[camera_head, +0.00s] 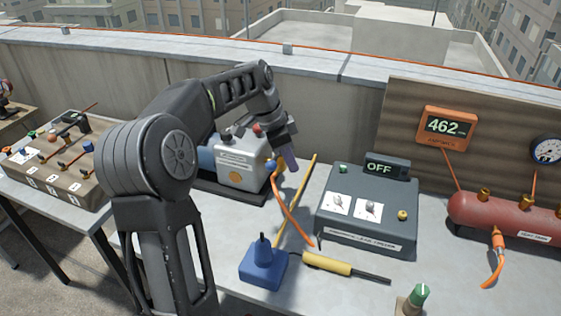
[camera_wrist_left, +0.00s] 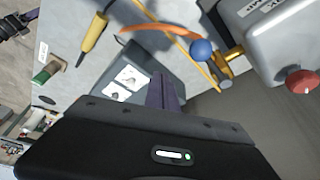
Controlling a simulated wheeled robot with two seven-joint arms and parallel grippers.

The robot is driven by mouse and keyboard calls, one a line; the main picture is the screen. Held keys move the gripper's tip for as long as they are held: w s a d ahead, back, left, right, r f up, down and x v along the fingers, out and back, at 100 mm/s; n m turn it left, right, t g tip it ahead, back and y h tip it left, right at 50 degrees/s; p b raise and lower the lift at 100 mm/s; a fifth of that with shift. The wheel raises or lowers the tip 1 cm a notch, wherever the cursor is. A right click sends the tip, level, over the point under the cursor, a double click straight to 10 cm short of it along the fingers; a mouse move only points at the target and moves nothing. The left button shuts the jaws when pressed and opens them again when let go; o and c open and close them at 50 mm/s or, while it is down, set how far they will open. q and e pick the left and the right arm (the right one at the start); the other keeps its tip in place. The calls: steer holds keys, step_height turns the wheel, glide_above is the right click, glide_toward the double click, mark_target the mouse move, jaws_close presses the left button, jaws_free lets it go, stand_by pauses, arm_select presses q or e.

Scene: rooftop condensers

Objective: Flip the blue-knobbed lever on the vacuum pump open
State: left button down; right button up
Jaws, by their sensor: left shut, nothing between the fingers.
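The vacuum pump (camera_head: 241,165) is a pale grey box with a blue motor end, standing on a dark base behind my left arm. Its blue knob (camera_head: 270,164) sits at the right side by the brass fitting and orange hose. In the left wrist view the blue knob (camera_wrist_left: 202,49) stands beside the brass port (camera_wrist_left: 228,66), with the pump body (camera_wrist_left: 262,32) at upper right. My left gripper (camera_head: 290,160) is just right of the knob, pointing down. Its fingers (camera_wrist_left: 162,92) are shut and empty, apart from the knob in the wrist view.
A grey leak checker box (camera_head: 367,221) with an OFF display (camera_head: 387,167) stands to the right. A yellow-handled probe (camera_head: 328,264) and a blue stand (camera_head: 262,265) lie in front. The orange hose (camera_head: 290,212) runs along the table. A red tank (camera_head: 503,213) is at far right.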

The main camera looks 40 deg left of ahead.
arm_select(q)
steer(key=a+r+p, duration=0.2)
steer(key=a+r, duration=0.1)
steer(key=r, duration=0.6)
steer(key=shift+a, duration=0.3)
steer(key=shift+s+d, duration=0.1)
steer(key=shift+s, duration=0.05)
